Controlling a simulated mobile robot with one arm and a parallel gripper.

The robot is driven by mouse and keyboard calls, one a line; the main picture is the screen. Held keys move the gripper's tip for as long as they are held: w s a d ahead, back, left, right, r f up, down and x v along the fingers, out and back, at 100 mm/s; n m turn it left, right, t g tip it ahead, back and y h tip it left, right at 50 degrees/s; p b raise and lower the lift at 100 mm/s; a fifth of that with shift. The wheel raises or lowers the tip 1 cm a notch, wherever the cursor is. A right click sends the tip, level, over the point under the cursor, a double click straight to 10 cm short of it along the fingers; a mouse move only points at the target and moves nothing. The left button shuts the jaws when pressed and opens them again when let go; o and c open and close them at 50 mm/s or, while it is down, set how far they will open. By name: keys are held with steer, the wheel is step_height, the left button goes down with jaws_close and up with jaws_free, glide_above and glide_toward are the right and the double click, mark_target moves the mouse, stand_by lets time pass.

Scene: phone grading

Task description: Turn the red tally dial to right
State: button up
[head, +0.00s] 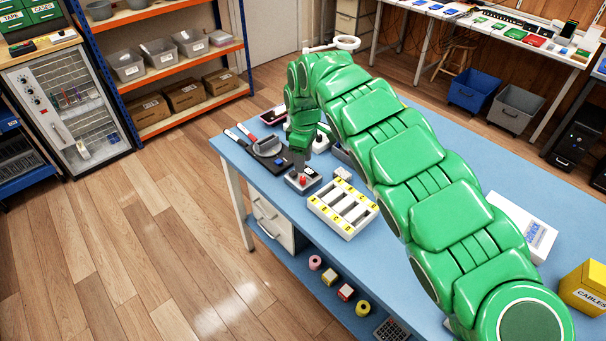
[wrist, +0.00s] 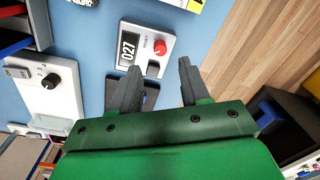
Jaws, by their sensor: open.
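The red tally dial (wrist: 160,47) is a small round red knob on a pale counter box (wrist: 144,38) whose dark display reads 027. In the head view the box (head: 303,181) sits on the blue table, with the red dial (head: 302,176) on its top. My gripper (wrist: 160,62) is open and empty in the wrist view. Its two grey fingers point toward the box, and the dial appears between and slightly beyond their tips. In the head view my gripper (head: 298,160) is above the box, pointing down. I cannot tell whether a finger touches it.
A white box with a black knob (wrist: 43,82) lies at the left in the wrist view. A white sorting tray with yellow labels (head: 331,221) stands right of the counter box. A dark device (head: 264,150) lies to the left.

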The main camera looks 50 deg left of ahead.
mark_target(303, 178)
steer(key=shift+s+f, duration=0.15)
steer(key=shift+f, duration=3.05)
jaws_close()
